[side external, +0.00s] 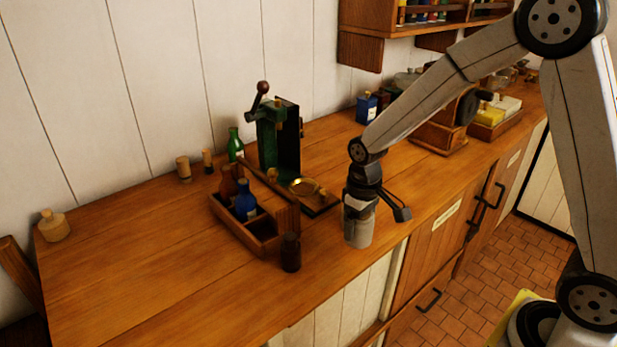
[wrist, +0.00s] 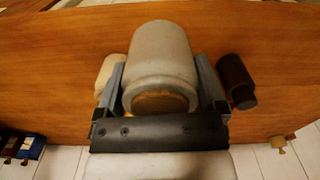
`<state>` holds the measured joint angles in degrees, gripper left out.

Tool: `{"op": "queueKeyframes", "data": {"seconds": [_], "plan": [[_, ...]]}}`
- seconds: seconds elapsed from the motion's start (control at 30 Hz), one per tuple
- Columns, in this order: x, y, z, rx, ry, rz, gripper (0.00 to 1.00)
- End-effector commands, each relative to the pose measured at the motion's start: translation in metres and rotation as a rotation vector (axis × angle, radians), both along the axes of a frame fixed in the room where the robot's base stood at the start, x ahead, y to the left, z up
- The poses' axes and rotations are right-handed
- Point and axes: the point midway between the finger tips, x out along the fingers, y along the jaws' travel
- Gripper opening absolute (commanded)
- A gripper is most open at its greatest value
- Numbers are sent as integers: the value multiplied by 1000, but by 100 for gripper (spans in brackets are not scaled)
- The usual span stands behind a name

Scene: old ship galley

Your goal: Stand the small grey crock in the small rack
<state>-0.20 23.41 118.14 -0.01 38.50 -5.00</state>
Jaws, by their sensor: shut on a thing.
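The small grey crock (side external: 358,230) is upright under my gripper (side external: 360,207), near the front edge of the counter in the side view. I cannot tell whether its base touches the wood. In the wrist view the crock (wrist: 160,50) lies between the two fingers of my gripper (wrist: 160,82), which are shut on it, with its brownish mouth towards the camera. The small wooden rack (side external: 238,234) stands on the counter to the left of the crock. It holds a blue bottle (side external: 245,203) and a brown bottle (side external: 229,184); part of its inside is hidden.
A dark brown bottle (side external: 290,252) stands by the rack's front right corner. A green press-like device (side external: 279,140) with a brass dish (side external: 304,187) stands behind. A green bottle (side external: 235,146) and corked jars (side external: 184,169) are further back. The counter's left part is mostly clear.

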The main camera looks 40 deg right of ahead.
Motion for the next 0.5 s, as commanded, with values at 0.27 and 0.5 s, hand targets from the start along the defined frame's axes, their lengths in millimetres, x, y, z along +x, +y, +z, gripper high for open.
{"op": "queueKeyframes", "data": {"seconds": [0.27, 0.5], "plan": [[-10, 4, 18, 0, -4, 250, 0], [-22, 8, 34, 0, -3, 522, 0]]}}
